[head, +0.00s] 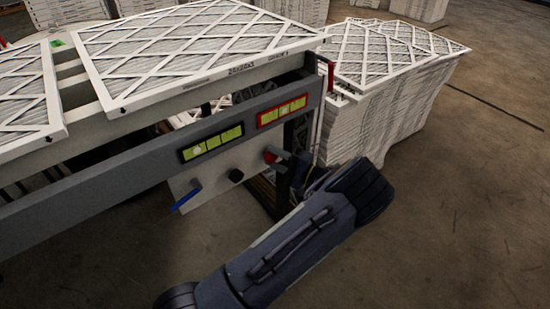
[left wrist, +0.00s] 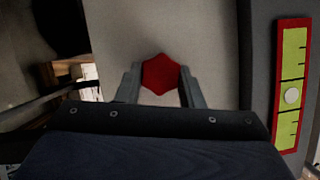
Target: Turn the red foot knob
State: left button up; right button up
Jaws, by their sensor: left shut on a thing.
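The red foot knob (head: 270,156) sits on the light panel below the grey rail, under the red-framed gauge. In the left wrist view the red knob (left wrist: 160,74) shows as a hexagonal shape between my two fingertips. My left gripper (head: 279,156) reaches it from the right in the head view and is shut on it, with a finger on each side (left wrist: 160,88). The fingers partly hide the knob in the head view. My right gripper is not in view.
A black knob (head: 236,175) and a blue lever (head: 187,198) are on the same panel to the left. A red-framed gauge (head: 282,112) and a dark-framed gauge (head: 212,142) are on the grey rail (head: 100,181) above. Stacked filters (head: 375,115) stand behind my left arm.

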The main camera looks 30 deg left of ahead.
pick_arm(q)
jog(key=shift+m, duration=0.3)
jog(key=o, duration=1)
jog(key=shift+d, duration=0.15)
jog(key=d, duration=0.7)
jog(key=shift+d+f, duration=0.3)
jog(key=shift+f, duration=0.15)
